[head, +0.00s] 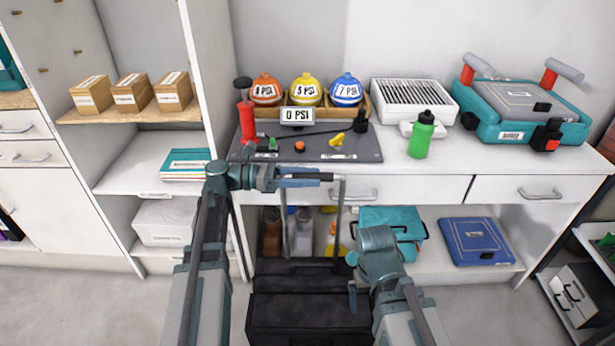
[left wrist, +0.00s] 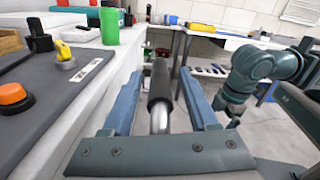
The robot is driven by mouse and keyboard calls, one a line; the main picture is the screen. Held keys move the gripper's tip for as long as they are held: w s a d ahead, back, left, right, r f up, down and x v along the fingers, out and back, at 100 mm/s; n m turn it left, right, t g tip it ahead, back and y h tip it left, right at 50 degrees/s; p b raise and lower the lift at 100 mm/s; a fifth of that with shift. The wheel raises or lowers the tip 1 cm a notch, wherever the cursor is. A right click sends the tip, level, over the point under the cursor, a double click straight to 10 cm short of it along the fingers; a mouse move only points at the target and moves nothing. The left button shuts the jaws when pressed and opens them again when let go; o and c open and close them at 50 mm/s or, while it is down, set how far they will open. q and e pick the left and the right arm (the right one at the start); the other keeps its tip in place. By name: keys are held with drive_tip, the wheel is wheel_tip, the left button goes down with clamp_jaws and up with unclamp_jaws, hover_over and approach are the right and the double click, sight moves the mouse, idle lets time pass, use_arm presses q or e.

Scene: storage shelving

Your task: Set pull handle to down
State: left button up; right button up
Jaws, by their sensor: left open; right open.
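The pull handle (head: 341,215) is a tall silver frame standing up out of a black case (head: 310,312) on the floor in front of the workbench. My left gripper (head: 318,179) is at the top of this frame, with its jaws open. In the left wrist view the handle's black grip with a silver tube (left wrist: 160,85) lies between the two blue fingers of my left gripper (left wrist: 163,100), with a gap on both sides. My right gripper (head: 354,293) is lower, beside the right side of the case; its fingers are small and partly hidden by my wrist.
The white workbench (head: 440,180) stands behind the handle, with a dark mat (head: 345,150), a green bottle (head: 422,135) and a teal case (head: 545,125) on top. Under it are a teal box (head: 400,222) and a blue case (head: 475,240). Floor is clear to the left.

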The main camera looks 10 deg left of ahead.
use_arm(q)
clamp_jaws()
idle(1.3)
